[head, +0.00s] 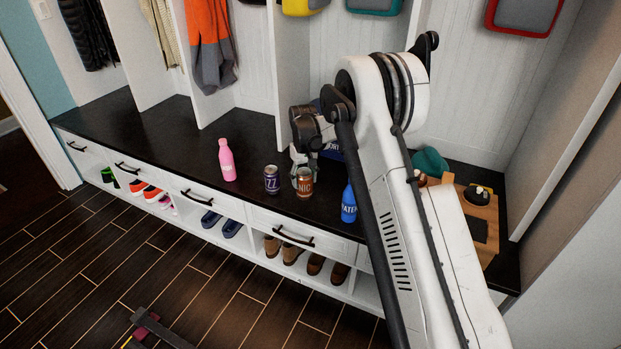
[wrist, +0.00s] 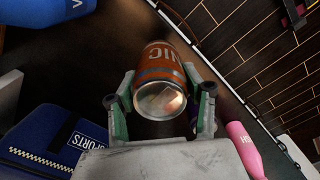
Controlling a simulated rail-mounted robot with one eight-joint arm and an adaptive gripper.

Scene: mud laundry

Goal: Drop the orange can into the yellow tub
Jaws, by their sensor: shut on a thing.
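The orange can (head: 304,184) is at the front part of the dark bench top, between a purple can and a blue bottle. In the wrist view the can (wrist: 163,70) sits between the two fingers of my gripper (wrist: 165,92), which is shut on its sides. My gripper (head: 302,172) comes at the can from behind in the head view, partly hidden by my arm. I cannot tell whether the can touches the bench or is slightly raised. I cannot make out the yellow tub in either view.
The purple can (head: 271,180) is close on the left, a pink bottle (head: 226,160) farther left. The blue bottle (head: 348,203) stands close on the right. A blue SPORTS bag (wrist: 45,145) lies nearby. The bench top (head: 150,125) is clear at the left; shoes fill cubbies below.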

